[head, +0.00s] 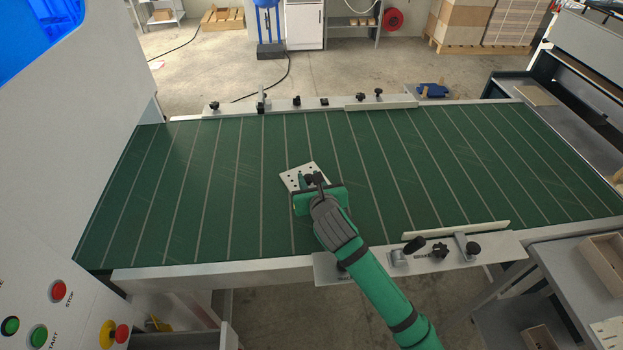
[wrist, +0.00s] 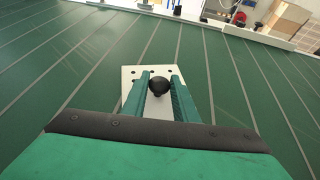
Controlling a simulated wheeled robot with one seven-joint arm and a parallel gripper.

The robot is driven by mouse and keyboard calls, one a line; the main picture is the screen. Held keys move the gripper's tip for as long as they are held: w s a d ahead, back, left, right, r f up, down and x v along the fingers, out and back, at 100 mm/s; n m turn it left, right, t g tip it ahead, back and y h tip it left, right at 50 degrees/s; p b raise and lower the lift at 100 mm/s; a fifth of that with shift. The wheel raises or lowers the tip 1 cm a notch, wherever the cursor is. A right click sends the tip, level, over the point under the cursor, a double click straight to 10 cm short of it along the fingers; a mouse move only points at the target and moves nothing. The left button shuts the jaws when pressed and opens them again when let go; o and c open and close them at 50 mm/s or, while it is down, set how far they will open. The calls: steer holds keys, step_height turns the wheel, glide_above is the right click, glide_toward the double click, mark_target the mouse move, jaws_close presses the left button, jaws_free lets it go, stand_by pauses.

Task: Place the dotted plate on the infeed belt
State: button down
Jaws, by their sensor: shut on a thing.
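The dotted plate (head: 290,179) is a small white plate with dark dots, over the middle of the green infeed belt (head: 210,190). In the wrist view the plate (wrist: 130,76) lies beyond and under my fingers, with a black knob (wrist: 160,86) between them. My gripper (head: 312,181) reaches in from the front right and is shut on the plate by this knob. The plate is at or just above the belt; I cannot tell whether it touches. Part of the plate is hidden by my fingers.
Guide rails with black knobs line the far edge (head: 380,105) and near edge (head: 455,230) of the belt. A control panel with red and green buttons (head: 58,291) stands at the lower left. The belt around the plate is clear.

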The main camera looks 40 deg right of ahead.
steer(key=shift+w+a, duration=0.1)
steer(key=c, duration=1.4)
jaws_free()
steer(key=shift+s+a+r, duration=0.1)
steer(key=shift+s+r, duration=0.1)
steer(key=shift+s, duration=0.05)
steer(key=v, duration=1.1)
steer(key=shift+s+a, duration=0.15)
steer(key=shift+s, duration=0.05)
